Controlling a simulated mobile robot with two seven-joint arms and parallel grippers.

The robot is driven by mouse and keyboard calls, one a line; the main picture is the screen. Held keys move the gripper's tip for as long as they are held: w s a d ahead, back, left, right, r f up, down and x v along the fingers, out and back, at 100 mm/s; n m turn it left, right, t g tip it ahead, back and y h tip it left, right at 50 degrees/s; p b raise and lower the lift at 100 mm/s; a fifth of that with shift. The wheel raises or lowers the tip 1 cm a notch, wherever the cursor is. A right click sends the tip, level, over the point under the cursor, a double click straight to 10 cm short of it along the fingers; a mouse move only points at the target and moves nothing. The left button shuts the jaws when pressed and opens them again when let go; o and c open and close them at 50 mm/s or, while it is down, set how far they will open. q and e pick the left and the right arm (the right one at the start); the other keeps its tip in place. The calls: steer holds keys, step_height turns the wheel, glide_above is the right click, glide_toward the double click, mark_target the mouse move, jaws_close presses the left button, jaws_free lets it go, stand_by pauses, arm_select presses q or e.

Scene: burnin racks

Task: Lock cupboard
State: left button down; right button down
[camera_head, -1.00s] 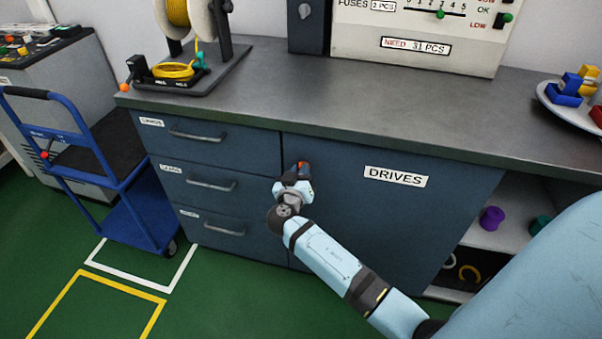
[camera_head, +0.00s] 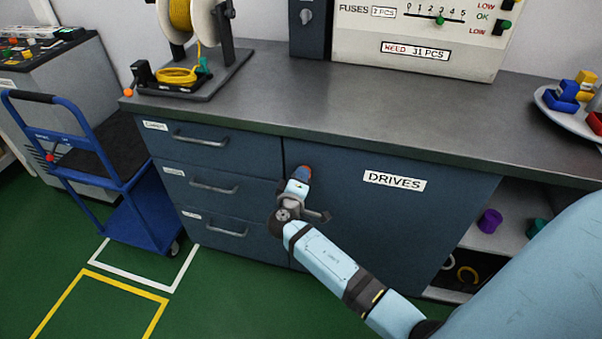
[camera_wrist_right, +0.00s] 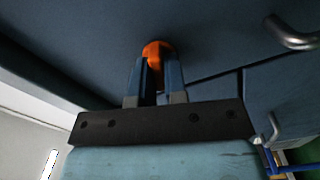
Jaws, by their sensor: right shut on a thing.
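The cupboard door (camera_head: 400,225) is dark blue, carries a "DRIVES" label and sits closed under the worktop. My right gripper (camera_head: 302,175) is at the door's upper left edge, and its fingers are shut on a small orange key or knob. In the right wrist view the orange knob (camera_wrist_right: 157,49) sits against the blue front, between the two fingertips (camera_wrist_right: 159,66). The fingers hide most of it, so I cannot tell its exact turn. My left gripper is not in view.
Drawers with metal handles (camera_head: 214,187) stand left of the door. Open shelves (camera_head: 510,235) lie to its right. A grey worktop (camera_head: 300,100) overhangs the front. A blue trolley (camera_head: 135,215) stands at the left on green floor.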

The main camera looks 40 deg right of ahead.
steer(key=shift+r+n+p, duration=0.1)
steer(key=shift+n+p, duration=0.65)
steer(key=shift+n, duration=0.85)
steer(key=c, duration=1.2)
jaws_free()
steer(key=shift+o, duration=0.2)
steer(key=shift+f, duration=0.2)
